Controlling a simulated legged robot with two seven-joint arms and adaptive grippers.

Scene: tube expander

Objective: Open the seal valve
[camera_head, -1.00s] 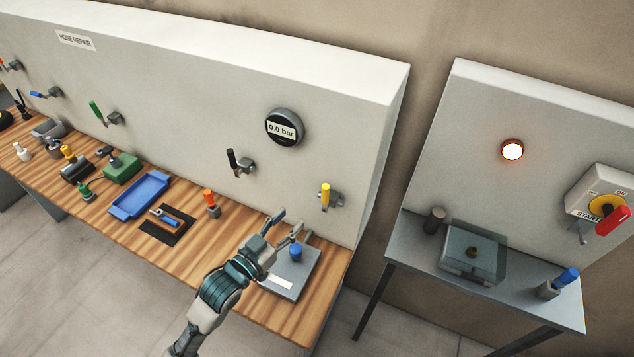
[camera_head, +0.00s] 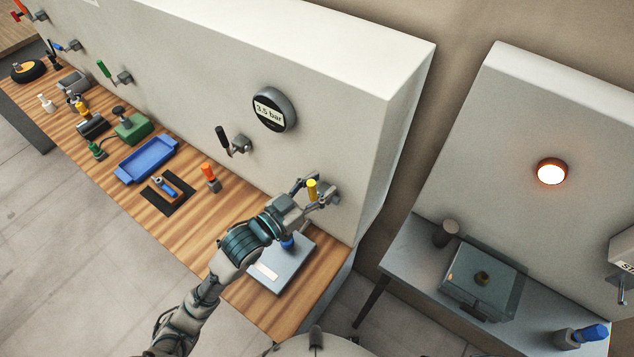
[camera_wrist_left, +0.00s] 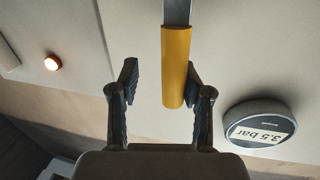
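A valve with a yellow handle (camera_head: 311,189) sits on the grey-white wall panel above the right end of the bench. My left gripper (camera_head: 320,190) is open, with its fingers reaching toward this handle. In the left wrist view the yellow handle (camera_wrist_left: 175,65) hangs from a metal stem between the parted fingers, close to the right-hand one (camera_wrist_left: 195,95). A clear gap separates it from the left-hand finger (camera_wrist_left: 128,85). Contact cannot be made out. The round gauge (camera_head: 273,109) reads 3.5 bar and also shows in the left wrist view (camera_wrist_left: 259,122). My right gripper is not in view.
A black-handled valve (camera_head: 228,140) is left of the yellow one. A grey plate (camera_head: 280,270) with a blue knob lies under my left arm. A blue tray (camera_head: 147,158) and several tools cover the bench's left. A glowing lamp (camera_head: 552,172) is on the separate right panel.

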